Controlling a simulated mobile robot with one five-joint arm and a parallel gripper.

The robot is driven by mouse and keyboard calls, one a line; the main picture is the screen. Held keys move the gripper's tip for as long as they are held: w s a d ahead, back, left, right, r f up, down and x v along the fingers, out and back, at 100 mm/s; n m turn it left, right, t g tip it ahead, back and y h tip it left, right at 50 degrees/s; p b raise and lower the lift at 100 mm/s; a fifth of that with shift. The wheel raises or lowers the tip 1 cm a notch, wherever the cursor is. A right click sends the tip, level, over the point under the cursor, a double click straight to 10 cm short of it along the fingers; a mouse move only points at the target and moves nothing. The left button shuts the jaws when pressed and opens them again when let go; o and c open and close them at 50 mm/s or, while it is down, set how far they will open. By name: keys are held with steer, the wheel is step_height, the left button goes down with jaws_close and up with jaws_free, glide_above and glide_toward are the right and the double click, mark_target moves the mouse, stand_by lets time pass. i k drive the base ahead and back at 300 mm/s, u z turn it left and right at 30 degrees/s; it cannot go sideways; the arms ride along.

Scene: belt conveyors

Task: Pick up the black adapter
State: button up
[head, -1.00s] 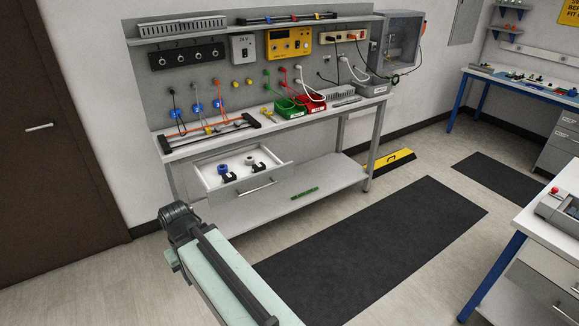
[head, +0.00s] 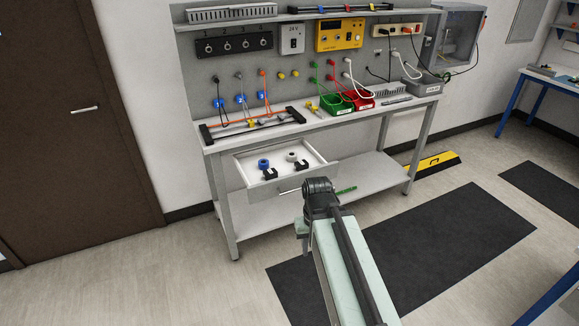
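Two small black pieces lie in the open drawer (head: 322,169) under the workbench: one at the front left (head: 270,174) beside a blue roll, one at the right (head: 302,165) beside a whitish roll. Either could be the black adapter; they are too small to tell. My arm rises from the bottom of the head view, and its dark joint stands in front of the drawer's lower right. My gripper does not show.
The grey workbench (head: 412,97) carries cables, a green bin (head: 337,104) and a red bin (head: 360,99). A black mat (head: 460,240) covers floor at the right. Floor at the left is clear.

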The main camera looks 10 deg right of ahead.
mark_target(302, 165)
steer(key=z, duration=0.05)
steer(key=i, duration=0.95)
steer(key=u, duration=0.1)
